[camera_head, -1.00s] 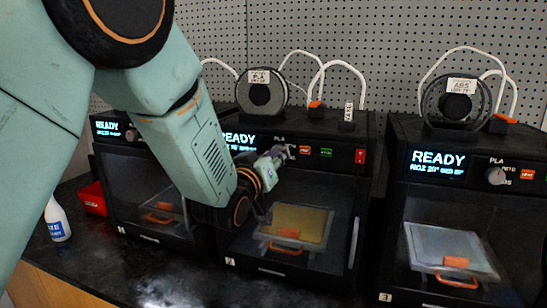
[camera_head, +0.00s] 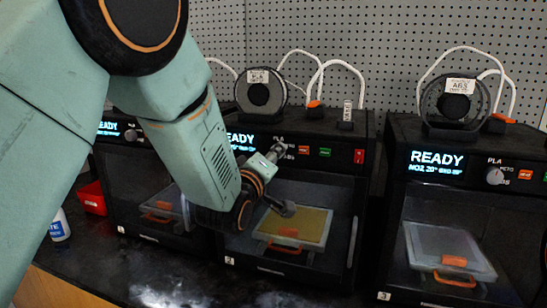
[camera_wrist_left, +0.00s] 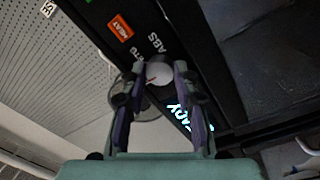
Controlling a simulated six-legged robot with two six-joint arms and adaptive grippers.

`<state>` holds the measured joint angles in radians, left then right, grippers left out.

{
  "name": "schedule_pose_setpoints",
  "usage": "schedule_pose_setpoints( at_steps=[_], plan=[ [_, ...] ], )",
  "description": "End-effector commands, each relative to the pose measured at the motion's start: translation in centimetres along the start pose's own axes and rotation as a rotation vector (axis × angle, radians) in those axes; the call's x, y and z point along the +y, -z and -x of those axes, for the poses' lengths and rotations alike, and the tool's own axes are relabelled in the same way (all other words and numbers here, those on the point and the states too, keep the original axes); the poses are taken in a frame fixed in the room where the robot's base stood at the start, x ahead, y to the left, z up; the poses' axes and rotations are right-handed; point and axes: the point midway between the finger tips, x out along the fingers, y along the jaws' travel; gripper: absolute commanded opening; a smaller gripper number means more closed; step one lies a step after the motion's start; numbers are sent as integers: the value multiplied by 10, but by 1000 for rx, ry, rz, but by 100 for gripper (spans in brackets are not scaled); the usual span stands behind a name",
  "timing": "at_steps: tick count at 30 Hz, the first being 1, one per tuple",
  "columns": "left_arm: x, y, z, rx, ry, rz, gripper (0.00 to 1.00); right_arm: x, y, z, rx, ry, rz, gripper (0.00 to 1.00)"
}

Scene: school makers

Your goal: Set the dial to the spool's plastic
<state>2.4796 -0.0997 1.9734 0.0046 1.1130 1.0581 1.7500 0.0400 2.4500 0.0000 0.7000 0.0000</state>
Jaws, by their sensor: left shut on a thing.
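The middle printer's dial (camera_wrist_left: 158,73) is a pale round knob with a reddish mark, between the fingertips in the left wrist view. My left gripper (camera_wrist_left: 160,75) is shut on it; the gripper also shows in the head view (camera_head: 278,151), at the middle printer's front panel. ABS lettering and part of another label show beside the dial; the dial's exact setting is unclear. The middle printer's dark spool (camera_head: 260,95) stands on top, its white label (camera_head: 258,77) too small to read surely. The right gripper is not in view.
The right printer (camera_head: 400,200) has its own dial (camera_head: 495,176) and a spool (camera_head: 456,103) labelled ABS. A left printer (camera_head: 140,190) is partly behind my arm. A red bin (camera_head: 92,198) and a white bottle (camera_head: 59,225) stand at the left. The dark bench front is clear.

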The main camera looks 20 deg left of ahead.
Motion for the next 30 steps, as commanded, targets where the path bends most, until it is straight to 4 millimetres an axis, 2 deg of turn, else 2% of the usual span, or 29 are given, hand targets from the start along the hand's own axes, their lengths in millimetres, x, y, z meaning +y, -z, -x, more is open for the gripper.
schedule_pose_setpoints(
  at_steps=[14,15,23,30],
  plan=[
    [0,0,0,2,0,15,0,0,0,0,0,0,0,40],
    [0,0,0,2,0,15,32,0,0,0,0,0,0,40],
    [0,0,0,1,0,14,53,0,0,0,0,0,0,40],
    [0,0,0,1,0,14,53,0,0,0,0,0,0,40]
  ],
)
